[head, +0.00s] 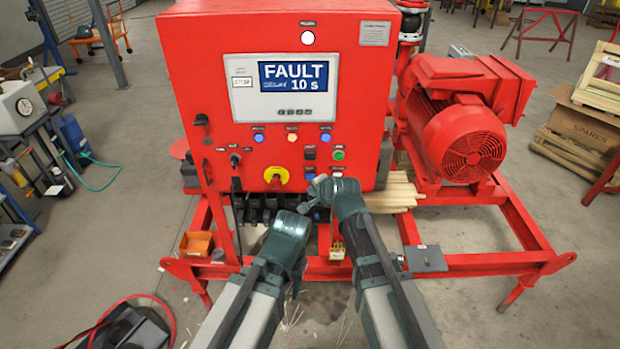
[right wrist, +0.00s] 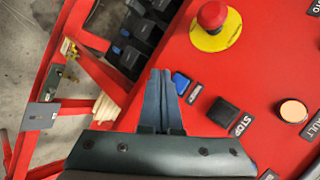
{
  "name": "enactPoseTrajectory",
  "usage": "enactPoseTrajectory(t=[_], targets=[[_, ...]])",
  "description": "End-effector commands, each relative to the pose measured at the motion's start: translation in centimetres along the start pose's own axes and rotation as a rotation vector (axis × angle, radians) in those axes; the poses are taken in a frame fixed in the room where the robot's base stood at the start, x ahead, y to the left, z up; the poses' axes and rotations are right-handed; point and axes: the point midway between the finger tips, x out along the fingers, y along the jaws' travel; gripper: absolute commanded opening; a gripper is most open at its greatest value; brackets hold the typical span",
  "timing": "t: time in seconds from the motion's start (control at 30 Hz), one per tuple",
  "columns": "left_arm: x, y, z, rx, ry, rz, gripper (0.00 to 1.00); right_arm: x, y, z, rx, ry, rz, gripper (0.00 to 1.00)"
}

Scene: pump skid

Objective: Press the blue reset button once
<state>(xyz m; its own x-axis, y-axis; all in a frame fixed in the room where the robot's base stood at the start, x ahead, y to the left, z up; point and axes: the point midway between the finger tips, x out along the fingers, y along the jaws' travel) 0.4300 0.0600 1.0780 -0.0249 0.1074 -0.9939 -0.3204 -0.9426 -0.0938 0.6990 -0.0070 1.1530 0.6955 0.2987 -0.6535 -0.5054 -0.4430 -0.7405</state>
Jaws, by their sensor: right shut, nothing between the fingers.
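The blue reset button (head: 309,173) is low on the red control panel, below a black stop button (head: 309,154). In the right wrist view the blue button (right wrist: 180,83) shows just right of my fingertips, partly covered by them. My right gripper (head: 318,187) is shut and empty, its fingertips close to the blue button; in the wrist view the fingers (right wrist: 160,75) lie together. I cannot tell whether they touch the button or panel. My left gripper (head: 304,208) is lower, in front of the panel's bottom edge; its finger gap is not clear.
The screen (head: 293,77) reads FAULT 10 s. A red emergency stop (head: 276,178) on a yellow plate is left of the blue button. A green button (head: 338,155) and a white one (head: 338,172) are to its right. A red motor (head: 465,120) stands right of the cabinet.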

Motion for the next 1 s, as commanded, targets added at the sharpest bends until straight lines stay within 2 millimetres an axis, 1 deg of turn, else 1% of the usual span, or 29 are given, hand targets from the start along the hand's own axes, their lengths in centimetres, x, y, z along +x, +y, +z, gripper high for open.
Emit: enactPoseTrajectory(t=[0.03,0.1,0.23,1.0], targets=[[0.0,0.0,0.0,0.0,0.0,0.0,0.5,0.8,-0.6,-0.5,0.0,0.001,0.0,0.0],[0.0,0.0,0.0,0.0,0.0,0.0,0.5,1.3,-0.9,-0.9,0.0,0.001,0.0,0.0],[0.0,0.0,0.0,0.0,0.0,0.0,0.5,1.9,-1.3,-1.4,-0.001,0.001,0.001,0.0],[0.0,0.0,0.0,0.0,0.0,0.0,0.5,1.9,-1.4,-1.4,-0.001,0.0,0.0,0.0]])
